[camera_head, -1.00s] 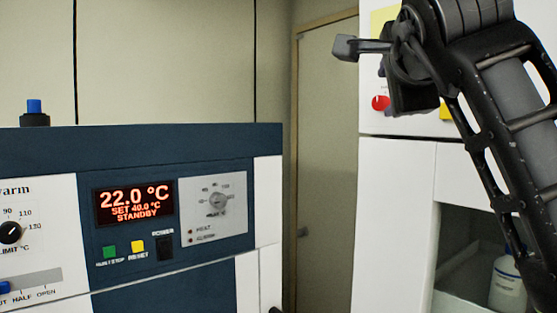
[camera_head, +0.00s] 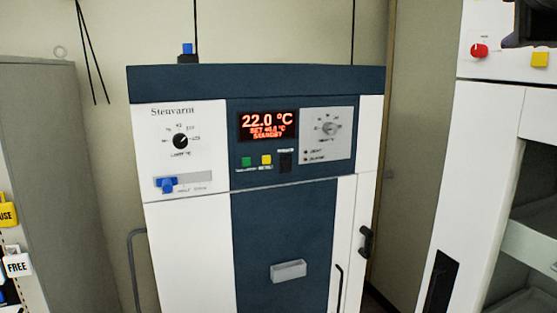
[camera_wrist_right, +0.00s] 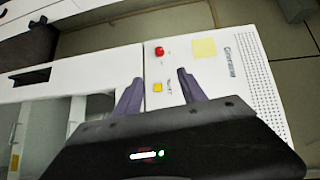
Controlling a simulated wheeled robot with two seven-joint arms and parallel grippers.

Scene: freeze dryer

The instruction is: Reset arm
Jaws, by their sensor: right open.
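My right gripper (camera_wrist_right: 160,78) is open and empty in the right wrist view, its two dark fingers apart. A white cabinet panel with a red knob (camera_wrist_right: 159,51) and a yellow square button (camera_wrist_right: 157,87) lies beyond the fingers. I cannot tell how large the gap to the panel is. In the head view only a dark piece of my right arm shows at the top right corner, by the same cabinet. My left gripper is in neither view.
A blue and white Stenvarm unit (camera_head: 255,83) stands in the middle, its display (camera_head: 267,125) reading 22.0 °C and standby. The white cabinet (camera_head: 457,160) with open shelves is at the right. A grey cabinet (camera_head: 58,150) stands at the left.

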